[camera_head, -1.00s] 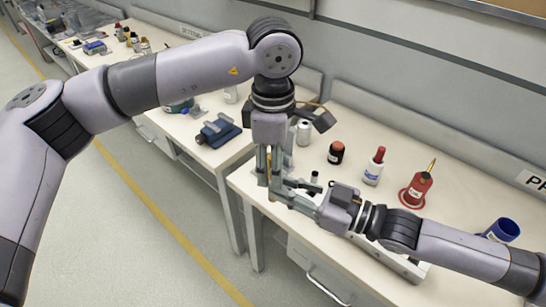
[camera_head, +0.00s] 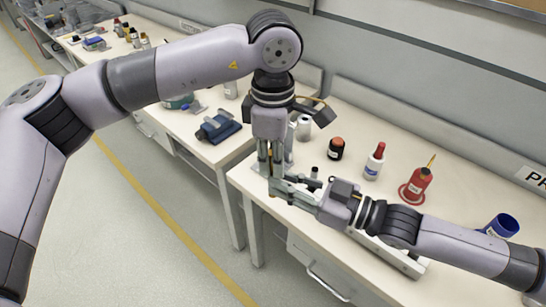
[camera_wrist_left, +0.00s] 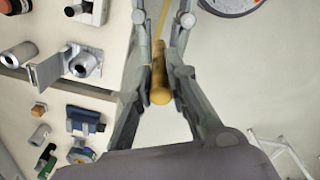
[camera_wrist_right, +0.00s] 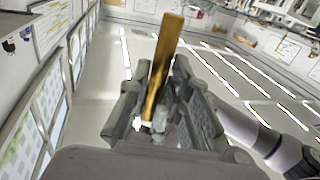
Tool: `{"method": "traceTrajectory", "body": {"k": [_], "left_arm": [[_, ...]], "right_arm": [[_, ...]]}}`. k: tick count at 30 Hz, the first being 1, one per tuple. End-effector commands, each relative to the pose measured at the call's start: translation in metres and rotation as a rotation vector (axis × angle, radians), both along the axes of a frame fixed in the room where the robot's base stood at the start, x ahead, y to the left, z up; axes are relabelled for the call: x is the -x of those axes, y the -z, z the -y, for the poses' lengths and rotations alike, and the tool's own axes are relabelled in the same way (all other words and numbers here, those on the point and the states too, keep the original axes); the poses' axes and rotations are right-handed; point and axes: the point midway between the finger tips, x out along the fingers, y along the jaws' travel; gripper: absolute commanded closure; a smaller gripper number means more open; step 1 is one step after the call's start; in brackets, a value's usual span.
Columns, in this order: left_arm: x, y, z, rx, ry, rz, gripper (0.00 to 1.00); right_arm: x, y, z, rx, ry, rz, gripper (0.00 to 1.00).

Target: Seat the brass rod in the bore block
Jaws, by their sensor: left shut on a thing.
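My left gripper (camera_head: 268,172) points down over the near bench and is shut on the brass rod (camera_wrist_left: 159,82). The rod runs between its fingers (camera_wrist_left: 162,75) in the left wrist view. In the head view the fingers mostly hide it. My right gripper (camera_head: 282,186) reaches in from the right, beside the left fingertips. In the right wrist view the rod (camera_wrist_right: 163,62) stands between the right fingers (camera_wrist_right: 160,105), slightly tilted. Whether they press on it is unclear.
A blue tool (camera_head: 216,129) lies on the second bench. Floor lies between arm and benches.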

Motion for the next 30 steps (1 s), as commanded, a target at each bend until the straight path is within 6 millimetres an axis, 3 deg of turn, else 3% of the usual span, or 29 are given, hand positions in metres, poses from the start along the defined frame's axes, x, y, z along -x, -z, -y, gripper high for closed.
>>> {"method": "traceTrajectory", "body": {"k": [8, 20, 30], "left_arm": [[0.0, 0.0, 0.0, 0.0, 0.0, 0.001, 1.0], [0.0, 0.0, 0.0, 0.0, 0.0, 0.0, 1.0], [0.0, 0.0, 0.0, 0.0, 0.0, 0.001, 1.0]], "right_arm": [[0.0, 0.0, 0.0, 0.0, 0.0, 0.0, 0.61], [0.002, 0.001, 0.005, 0.001, 0.001, 0.0, 0.6], [0.028, 0.001, 0.059, 0.005, 0.003, -0.003, 0.6]]}}
